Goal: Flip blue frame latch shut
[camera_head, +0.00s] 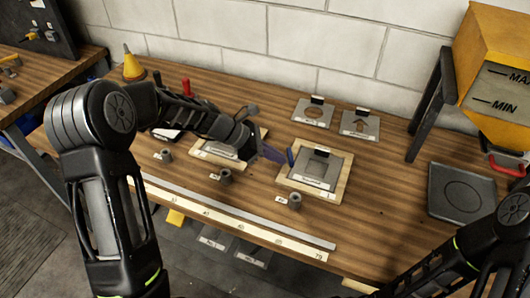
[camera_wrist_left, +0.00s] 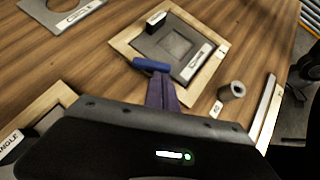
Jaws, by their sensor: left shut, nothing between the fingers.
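The wooden frame (camera_head: 336,190) lies on the bench right of centre and holds a grey plate (camera_head: 317,168) with a square recess. The blue latch (camera_head: 291,156) is at the frame's left edge. In the left wrist view the blue latch (camera_wrist_left: 151,65) lies along the frame's near edge, over the edge of the wooden frame (camera_wrist_left: 124,42). My left gripper (camera_head: 277,156) is shut and empty, with purple fingers. In the left wrist view its fingertips (camera_wrist_left: 160,80) are right at the latch; I cannot tell whether they touch. My right gripper is not in view.
A second wooden frame (camera_head: 206,153) sits left, partly under my left arm. Grey stencil plates (camera_head: 360,124) lie at the back. A metal cylinder (camera_head: 295,201) and long ruler (camera_head: 230,220) are in front. A yellow hopper (camera_head: 490,60) and dark tray (camera_head: 458,191) are at right.

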